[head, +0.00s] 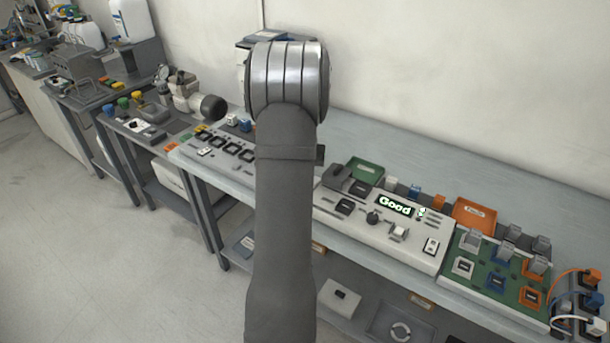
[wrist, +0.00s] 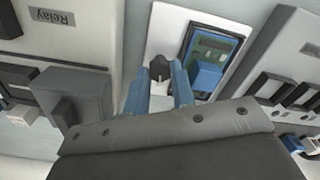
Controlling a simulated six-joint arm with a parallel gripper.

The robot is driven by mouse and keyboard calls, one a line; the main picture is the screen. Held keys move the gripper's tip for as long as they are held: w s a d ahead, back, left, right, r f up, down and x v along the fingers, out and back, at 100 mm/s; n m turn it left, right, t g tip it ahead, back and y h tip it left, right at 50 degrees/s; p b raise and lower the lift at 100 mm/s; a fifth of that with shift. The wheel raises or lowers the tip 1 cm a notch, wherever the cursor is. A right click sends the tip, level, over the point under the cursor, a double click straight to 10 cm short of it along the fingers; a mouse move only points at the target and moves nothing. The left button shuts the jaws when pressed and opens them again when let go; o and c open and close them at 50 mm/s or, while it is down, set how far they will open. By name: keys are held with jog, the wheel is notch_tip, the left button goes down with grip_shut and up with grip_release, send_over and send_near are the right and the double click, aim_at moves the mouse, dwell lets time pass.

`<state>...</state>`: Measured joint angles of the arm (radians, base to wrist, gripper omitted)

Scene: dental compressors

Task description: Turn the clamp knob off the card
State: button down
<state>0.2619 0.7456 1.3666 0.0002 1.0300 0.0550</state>
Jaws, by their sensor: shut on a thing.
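The clamp knob (wrist: 159,68) is a small dark knob on a white plate (wrist: 172,32). My gripper (wrist: 157,84) has blue fingers, one on each side of the knob, and is shut on it. Just right of the knob in the wrist view, a green card (wrist: 203,48) with a blue block (wrist: 206,77) lies in a dark-edged recess. The lower part of the card is hidden by my gripper. In the head view my own arm covers the knob, the card and the gripper. How far the knob is turned cannot be told.
A panel with dark slots (wrist: 275,88) lies to the right. On the bench, a white console (head: 335,205) with a lit "Good" display (head: 396,206) and a green board (head: 480,265) stand right of my arm.

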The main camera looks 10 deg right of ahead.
jog(key=shift+m, duration=1.1)
jog(key=c, duration=1.2)
grip_release()
jog(key=shift+r, duration=0.1)
notch_tip(320, 180, up, 17)
jog(key=shift+r, duration=0.15)
notch_tip(320, 180, down, 18)
jog(key=shift+r, duration=0.25)
